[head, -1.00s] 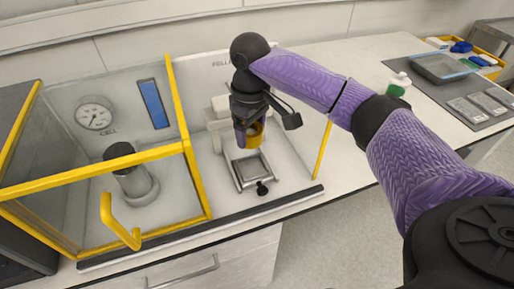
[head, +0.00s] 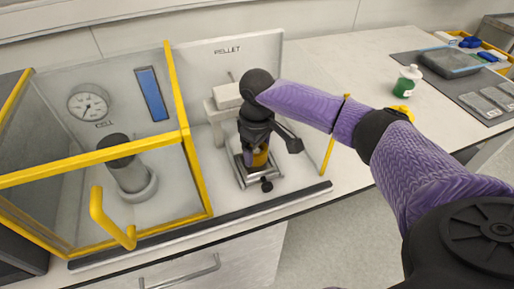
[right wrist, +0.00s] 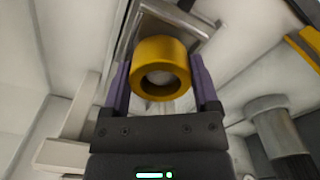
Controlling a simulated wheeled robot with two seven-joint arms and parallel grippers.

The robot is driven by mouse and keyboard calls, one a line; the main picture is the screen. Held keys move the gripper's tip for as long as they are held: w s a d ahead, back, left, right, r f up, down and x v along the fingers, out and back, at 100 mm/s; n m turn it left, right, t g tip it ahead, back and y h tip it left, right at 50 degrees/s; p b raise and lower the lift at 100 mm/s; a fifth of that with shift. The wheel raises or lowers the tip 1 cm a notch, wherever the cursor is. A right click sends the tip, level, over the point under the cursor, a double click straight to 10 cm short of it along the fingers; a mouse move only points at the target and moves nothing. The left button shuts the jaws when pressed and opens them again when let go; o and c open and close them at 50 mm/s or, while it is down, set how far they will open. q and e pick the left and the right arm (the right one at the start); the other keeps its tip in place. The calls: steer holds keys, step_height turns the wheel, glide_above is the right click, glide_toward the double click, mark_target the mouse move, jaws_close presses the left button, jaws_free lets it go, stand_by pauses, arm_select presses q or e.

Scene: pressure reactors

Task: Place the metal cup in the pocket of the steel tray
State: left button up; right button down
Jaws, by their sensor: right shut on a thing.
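The metal cup (head: 261,157), brass-yellow and round with an open bore, is between the fingers of my right gripper (head: 256,155). The right wrist view also shows the cup (right wrist: 163,52) with a purple finger on each side, and the gripper (right wrist: 162,78) is shut on it. The steel tray (head: 241,173) is a square metal frame with a black knob at its front. The cup is low over the tray's middle; I cannot tell whether it touches. The cup and gripper hide the pocket. My left gripper is not in view.
A white press block (head: 222,108) stands just behind the tray, before a panel marked PELLET (head: 255,60). A yellow-framed clear enclosure (head: 193,170) is at the left. The bench between bottle and panel is mostly clear.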

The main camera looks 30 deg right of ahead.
steer(key=shift+f, duration=0.1)
steer(key=shift+f, duration=0.4)
jaws_free()
steer(key=shift+r, duration=0.1)
step_height(320, 180, up, 13)
steer(key=p, duration=0.4)
